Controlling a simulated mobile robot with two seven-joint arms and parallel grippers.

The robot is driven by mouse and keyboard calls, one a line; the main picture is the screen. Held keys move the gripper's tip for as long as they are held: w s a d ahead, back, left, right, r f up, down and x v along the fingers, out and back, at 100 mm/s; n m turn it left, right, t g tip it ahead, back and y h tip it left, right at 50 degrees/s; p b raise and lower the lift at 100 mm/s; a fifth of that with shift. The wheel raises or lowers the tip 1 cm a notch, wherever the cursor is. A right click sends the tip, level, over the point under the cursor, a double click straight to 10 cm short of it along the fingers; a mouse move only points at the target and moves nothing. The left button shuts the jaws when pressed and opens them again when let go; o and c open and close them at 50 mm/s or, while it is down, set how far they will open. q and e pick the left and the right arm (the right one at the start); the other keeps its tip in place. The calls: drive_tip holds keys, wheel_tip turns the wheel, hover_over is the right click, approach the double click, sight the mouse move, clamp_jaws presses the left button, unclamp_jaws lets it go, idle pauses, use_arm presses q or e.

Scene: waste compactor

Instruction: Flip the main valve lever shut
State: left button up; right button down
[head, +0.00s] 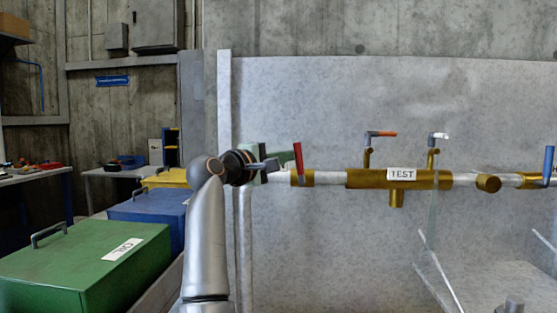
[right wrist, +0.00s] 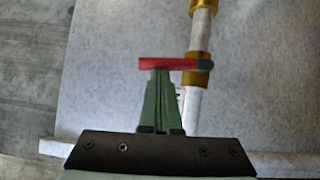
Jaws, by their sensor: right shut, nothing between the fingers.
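A red lever (head: 298,160) stands nearly upright at the left end of the pipe, above a brass fitting (head: 302,178). In the right wrist view the red lever (right wrist: 165,64) lies across the picture, its grey end at the brass fitting (right wrist: 197,75). My right gripper (head: 276,163) is just left of the lever. Its green fingers (right wrist: 158,74) are shut and empty, with their tips at the lever's free part; I cannot tell whether they touch it. A blue lever (head: 548,164) stands upright at the pipe's right end. My left gripper is not in view.
The pipe carries a "TEST" label (head: 402,174) and two small valves, one with an orange handle (head: 382,134), one white (head: 439,136). A grey panel (head: 330,100) stands behind. Green (head: 85,260), blue (head: 150,213) and yellow (head: 168,179) lidded bins are at left.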

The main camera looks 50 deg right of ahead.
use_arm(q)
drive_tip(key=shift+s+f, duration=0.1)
use_arm(e)
drive_tip(key=shift+s+d+r+m+y, duration=0.2)
drive_tip(key=shift+s+m+y, duration=0.1)
drive_tip(key=shift+m, duration=0.2)
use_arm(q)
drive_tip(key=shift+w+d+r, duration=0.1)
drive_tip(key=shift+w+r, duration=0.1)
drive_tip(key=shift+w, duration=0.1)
use_arm(e)
drive_tip(key=shift+f, duration=0.1)
